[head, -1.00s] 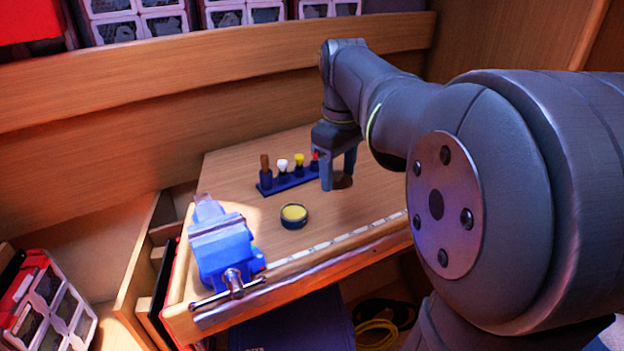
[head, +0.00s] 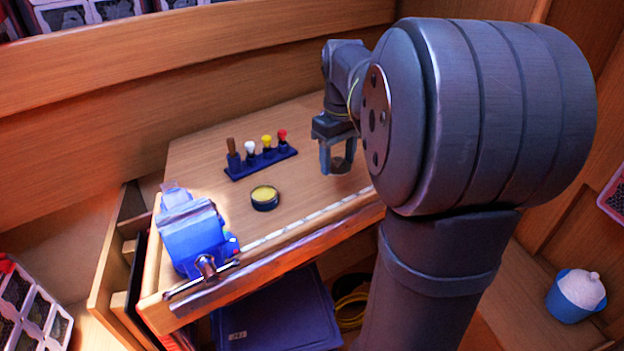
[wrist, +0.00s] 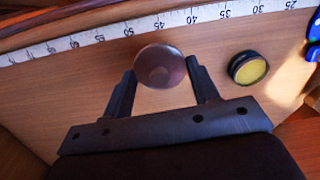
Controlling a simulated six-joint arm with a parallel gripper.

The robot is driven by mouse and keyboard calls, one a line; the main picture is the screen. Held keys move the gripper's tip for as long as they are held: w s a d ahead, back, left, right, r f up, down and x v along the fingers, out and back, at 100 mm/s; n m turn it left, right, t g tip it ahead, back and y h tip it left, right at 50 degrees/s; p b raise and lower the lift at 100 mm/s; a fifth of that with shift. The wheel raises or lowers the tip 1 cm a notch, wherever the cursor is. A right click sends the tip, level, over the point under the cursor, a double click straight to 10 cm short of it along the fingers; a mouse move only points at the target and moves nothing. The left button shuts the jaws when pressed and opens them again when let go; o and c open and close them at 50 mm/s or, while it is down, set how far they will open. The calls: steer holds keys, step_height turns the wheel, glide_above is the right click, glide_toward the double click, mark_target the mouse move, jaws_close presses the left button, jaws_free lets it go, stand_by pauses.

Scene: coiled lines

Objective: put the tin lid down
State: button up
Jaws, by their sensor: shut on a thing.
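My gripper (head: 338,168) is over the right part of the workbench, with its fingers pointing down. In the wrist view its fingers (wrist: 160,80) are shut on the tin lid (wrist: 160,66), a round, shiny brown disc held between the tips. In the head view the lid (head: 341,164) shows only partly between the fingers. I cannot tell whether it touches the bench top. The open tin (head: 265,198), dark-sided with yellow contents, stands on the bench to the left of my gripper. It also shows in the wrist view (wrist: 248,68), right of the lid.
A blue rack (head: 262,164) with several coloured-topped tools stands behind the tin. A blue vise (head: 192,235) is at the bench's front left corner. A ruler strip (head: 310,222) runs along the front edge. Bare bench top lies between tin and gripper.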

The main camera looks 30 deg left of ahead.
glide_above(312, 189)
step_height(312, 189, down, 4)
steer(key=shift+r, duration=0.15)
steer(key=shift+f, duration=1.95)
steer(key=shift+f, duration=0.15)
steer(key=o, duration=1)
steer(key=shift+c, duration=0.2)
step_height(312, 189, up, 12)
